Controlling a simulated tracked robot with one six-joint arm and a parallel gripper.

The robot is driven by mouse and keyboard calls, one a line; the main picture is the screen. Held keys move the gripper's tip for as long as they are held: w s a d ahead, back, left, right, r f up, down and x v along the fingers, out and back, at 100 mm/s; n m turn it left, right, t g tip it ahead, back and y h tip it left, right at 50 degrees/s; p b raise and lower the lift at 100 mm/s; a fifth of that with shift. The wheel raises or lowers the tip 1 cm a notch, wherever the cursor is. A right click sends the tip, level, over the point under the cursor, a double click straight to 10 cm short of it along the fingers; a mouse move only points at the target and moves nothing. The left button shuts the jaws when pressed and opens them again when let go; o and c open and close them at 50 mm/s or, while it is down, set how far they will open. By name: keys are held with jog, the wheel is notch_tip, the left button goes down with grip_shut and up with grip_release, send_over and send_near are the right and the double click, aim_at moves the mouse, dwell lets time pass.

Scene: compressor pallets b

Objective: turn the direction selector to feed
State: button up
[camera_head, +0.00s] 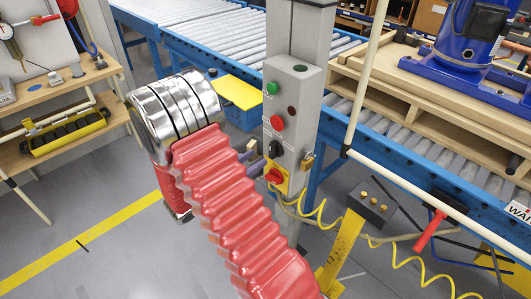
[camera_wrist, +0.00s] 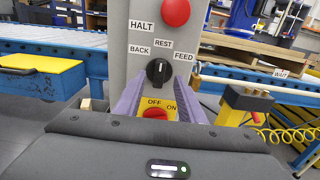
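The direction selector is a black rotary knob (camera_wrist: 159,71) on a grey control box, with the labels BACK, REST and FEED around it. Its pale mark appears to point up towards REST. The knob also shows in the head view (camera_head: 275,148), below a red button. My gripper (camera_wrist: 158,82) is open, its two purple fingers apart and pointing at the box. The fingertips lie left and right of the knob in the wrist view; I cannot tell whether they touch it. In the head view one finger shows just left of the box.
A red OFF/ON switch (camera_wrist: 155,113) on a yellow plate sits just below the selector. A red HALT button (camera_wrist: 176,11) is above it. The box (camera_head: 293,110) is on a grey post before a roller conveyor (camera_head: 200,40). A yellow-lidded blue bin (camera_head: 235,92) stands left.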

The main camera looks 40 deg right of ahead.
aim_at(270, 149)
jog(key=shift+w+d, duration=0.1)
jog(key=shift+d, duration=2.95)
jog(key=shift+c, duration=0.5)
